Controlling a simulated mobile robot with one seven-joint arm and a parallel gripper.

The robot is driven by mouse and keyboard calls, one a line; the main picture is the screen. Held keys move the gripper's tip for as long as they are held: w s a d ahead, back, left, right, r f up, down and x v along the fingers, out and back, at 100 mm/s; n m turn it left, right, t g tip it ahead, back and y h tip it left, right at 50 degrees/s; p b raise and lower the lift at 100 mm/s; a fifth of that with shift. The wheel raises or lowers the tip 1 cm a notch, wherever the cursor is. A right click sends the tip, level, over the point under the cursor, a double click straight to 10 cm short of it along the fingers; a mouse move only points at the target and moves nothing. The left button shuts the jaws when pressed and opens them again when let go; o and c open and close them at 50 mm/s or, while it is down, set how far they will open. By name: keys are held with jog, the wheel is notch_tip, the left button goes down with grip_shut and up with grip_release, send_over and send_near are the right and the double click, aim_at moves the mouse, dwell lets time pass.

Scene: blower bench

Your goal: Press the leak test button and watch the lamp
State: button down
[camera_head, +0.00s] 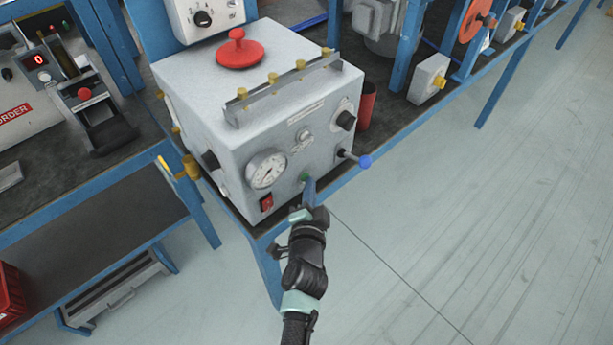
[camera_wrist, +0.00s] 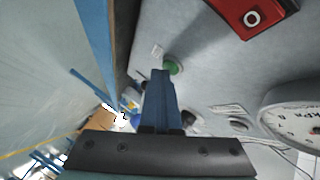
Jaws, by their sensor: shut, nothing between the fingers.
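The test unit is a grey box (camera_head: 225,120) on the bench. On its front face is a small green button (camera_head: 304,176), low and right of the pressure gauge (camera_head: 267,169). The green button (camera_wrist: 174,67) also shows in the wrist view. My gripper (camera_head: 308,186) is shut and empty, its blue fingers pointing at the front face. In the wrist view the fingertips (camera_wrist: 160,74) appear right beside the green button; I cannot tell whether they touch it. A small pale round fitting (camera_head: 303,136) higher on the face may be the lamp; no glow shows on it.
A red rocker switch (camera_head: 266,202) sits below the gauge. A blue-tipped lever (camera_head: 363,161) sticks out at right, below a black knob (camera_head: 346,120). A red mushroom knob (camera_head: 239,52) is on top. Yellow fittings (camera_head: 190,168) project at left. Floor at right is clear.

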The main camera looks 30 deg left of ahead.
jog(key=shift+s+d+b, duration=0.25)
jog(key=shift+d+b, duration=0.25)
jog(key=shift+d, duration=0.25)
jog(key=d+b, duration=0.1)
jog(key=s+d+b, duration=0.1)
jog(key=d, duration=0.1)
jog(key=d+b, duration=0.1)
jog(key=shift+s+d, duration=0.35)
dwell(0.5)
